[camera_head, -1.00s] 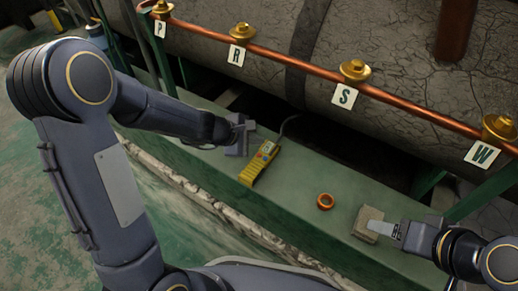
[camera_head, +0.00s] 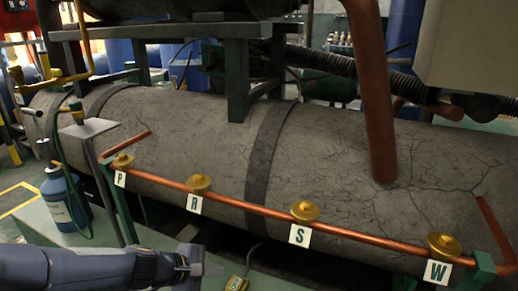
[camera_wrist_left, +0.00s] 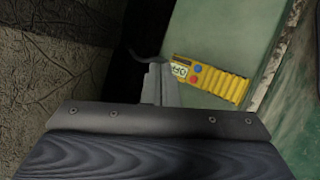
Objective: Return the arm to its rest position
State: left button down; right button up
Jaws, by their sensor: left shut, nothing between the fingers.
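My left arm comes in at the bottom left of the head view. Its gripper (camera_head: 200,268) is shut and empty, low over the green ledge, left of a yellow handheld device (camera_head: 237,283) cut by the bottom edge. In the left wrist view the closed fingers (camera_wrist_left: 158,72) point toward the ledge. The yellow device (camera_wrist_left: 215,82) lies there, just right of the fingers, with a small display, coloured buttons and a dark lead. Whether the fingers touch it I cannot tell. My right gripper is in neither view.
A copper pipe (camera_head: 255,212) with brass fittings and tags P, R (camera_head: 194,205), S and W runs before a large cracked grey tank (camera_head: 340,150). A blue bottle (camera_head: 64,200) stands at left on the green ledge (camera_wrist_left: 222,35). Green posts hold the pipe.

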pick_arm(q)
jog(key=s+a+r+m, duration=0.3)
jog(key=s+r+m, duration=0.45)
jog(key=s, duration=0.35)
jog(key=s+a+f+m+y, duration=0.1)
jog(key=s+a+m+y, duration=0.3)
jog(key=s, duration=0.8)
notch_tip(320, 180, up, 35)
jog(key=a+m+p, duration=0.1)
jog(key=p, duration=3.4)
jog(key=shift+s+a+g, duration=0.35)
jog(key=shift+g, duration=0.05)
jog(key=shift+f+m, duration=0.1)
jog(key=shift+m, duration=0.15)
